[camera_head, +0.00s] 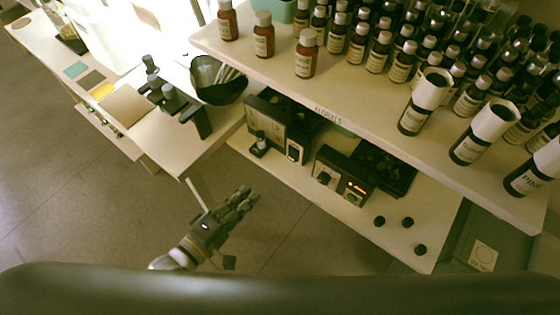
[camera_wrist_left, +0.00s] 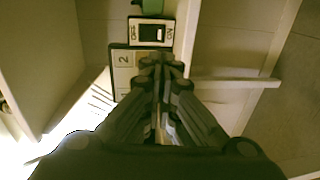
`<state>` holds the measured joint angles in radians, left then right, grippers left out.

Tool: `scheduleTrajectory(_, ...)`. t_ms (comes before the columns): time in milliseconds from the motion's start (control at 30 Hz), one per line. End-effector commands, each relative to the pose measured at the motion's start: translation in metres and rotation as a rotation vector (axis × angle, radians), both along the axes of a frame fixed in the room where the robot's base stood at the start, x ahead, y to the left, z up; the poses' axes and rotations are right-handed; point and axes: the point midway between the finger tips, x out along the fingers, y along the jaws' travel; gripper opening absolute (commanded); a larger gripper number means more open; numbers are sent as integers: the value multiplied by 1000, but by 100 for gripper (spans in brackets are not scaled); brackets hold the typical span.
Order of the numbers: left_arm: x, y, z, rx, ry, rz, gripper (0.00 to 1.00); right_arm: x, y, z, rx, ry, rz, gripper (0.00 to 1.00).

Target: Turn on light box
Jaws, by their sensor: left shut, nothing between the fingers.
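A dark box with a pale front panel (camera_head: 265,121) stands on the lower shelf in the head view; I cannot tell for sure that it is the light box. A small switch unit (camera_head: 295,150) with a pale face sits at its right front. In the left wrist view, a white switch plate (camera_wrist_left: 152,32) with a black rocker and ON/OFF lettering lies just beyond my fingertips. A pale numbered panel (camera_wrist_left: 122,60) is beside it. My left gripper (camera_head: 247,195) is shut and empty, below and left of the shelf; its fingers (camera_wrist_left: 162,70) also show in the wrist view. My right gripper is not in view.
A second dark device (camera_head: 340,175) with knobs and a lit orange display stands to the right on the lower shelf (camera_head: 400,235). Several brown bottles crowd the upper shelf (camera_head: 350,95). A side table (camera_head: 150,150) holds microscope-like instruments. The floor (camera_head: 90,210) is clear.

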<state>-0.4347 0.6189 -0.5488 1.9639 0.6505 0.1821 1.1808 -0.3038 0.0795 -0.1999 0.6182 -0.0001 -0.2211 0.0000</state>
Motion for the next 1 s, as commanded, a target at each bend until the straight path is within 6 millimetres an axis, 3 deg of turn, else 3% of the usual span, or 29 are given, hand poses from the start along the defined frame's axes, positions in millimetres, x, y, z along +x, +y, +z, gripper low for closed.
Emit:
scheduleTrajectory(600,92,-66,-14,0,-2,1,0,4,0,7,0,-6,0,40)
scheduleTrajectory(1000,110,-80,-19,1,0,0,0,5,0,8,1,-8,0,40)
